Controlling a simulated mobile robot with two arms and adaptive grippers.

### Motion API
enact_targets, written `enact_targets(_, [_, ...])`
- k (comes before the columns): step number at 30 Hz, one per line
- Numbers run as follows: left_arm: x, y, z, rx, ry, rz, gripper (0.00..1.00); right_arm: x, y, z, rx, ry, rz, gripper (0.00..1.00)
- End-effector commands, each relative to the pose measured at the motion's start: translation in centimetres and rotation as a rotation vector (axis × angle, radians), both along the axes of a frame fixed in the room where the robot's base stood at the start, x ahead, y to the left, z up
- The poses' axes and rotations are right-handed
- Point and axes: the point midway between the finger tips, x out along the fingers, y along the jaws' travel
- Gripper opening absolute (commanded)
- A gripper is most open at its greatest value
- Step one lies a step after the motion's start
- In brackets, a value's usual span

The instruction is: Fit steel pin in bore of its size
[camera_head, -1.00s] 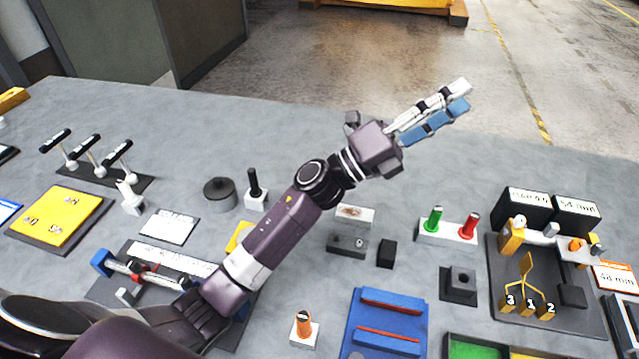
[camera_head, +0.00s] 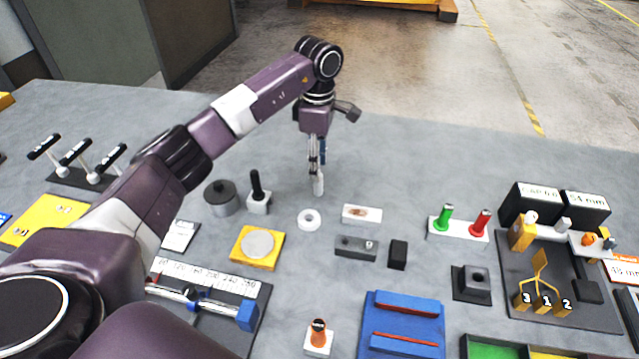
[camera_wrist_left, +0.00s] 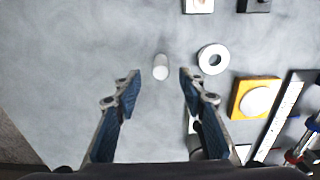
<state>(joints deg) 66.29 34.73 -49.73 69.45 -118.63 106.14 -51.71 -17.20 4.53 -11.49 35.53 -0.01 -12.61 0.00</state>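A small pale cylinder, which looks like the steel pin (camera_wrist_left: 161,66), stands on the bench between and just beyond my left fingertips in the wrist view. In the head view the pin (camera_head: 318,185) shows just below them. My left gripper (camera_head: 317,168) points down at the bench; its fingers (camera_wrist_left: 159,82) are apart with nothing between the pads. A white ring (camera_head: 308,219) with a hole lies near the pin; it also shows in the wrist view (camera_wrist_left: 213,58). A dark block with a round bore (camera_head: 475,282) sits to the right. My right gripper is not in view.
A grey block with small holes (camera_head: 356,247), a black block (camera_head: 398,254) and a yellow plate with a disc (camera_head: 257,247) lie nearer. A black-handled post (camera_head: 258,192) and dark pot (camera_head: 221,198) stand left. The bench behind and right of the gripper is clear.

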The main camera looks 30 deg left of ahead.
Motion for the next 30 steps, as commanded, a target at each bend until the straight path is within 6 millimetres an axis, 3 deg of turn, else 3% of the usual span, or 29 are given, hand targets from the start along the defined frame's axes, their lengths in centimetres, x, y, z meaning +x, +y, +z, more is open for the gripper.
enact_targets(10, [-0.3, -0.2, -4.1, -0.006, 0.005, -0.001, 0.38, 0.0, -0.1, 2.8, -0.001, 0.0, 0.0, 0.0])
enact_targets(15, [-0.2, -0.2, -6.2, -0.007, 0.001, -0.001, 0.38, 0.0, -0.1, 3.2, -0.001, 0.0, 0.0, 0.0])
enact_targets(23, [-0.1, -0.1, -6.6, -0.006, -0.002, -0.001, 0.38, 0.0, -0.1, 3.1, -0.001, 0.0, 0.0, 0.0])
enact_targets(30, [-0.1, -0.1, -6.6, -0.007, -0.002, -0.001, 0.12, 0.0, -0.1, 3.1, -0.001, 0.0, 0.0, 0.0])
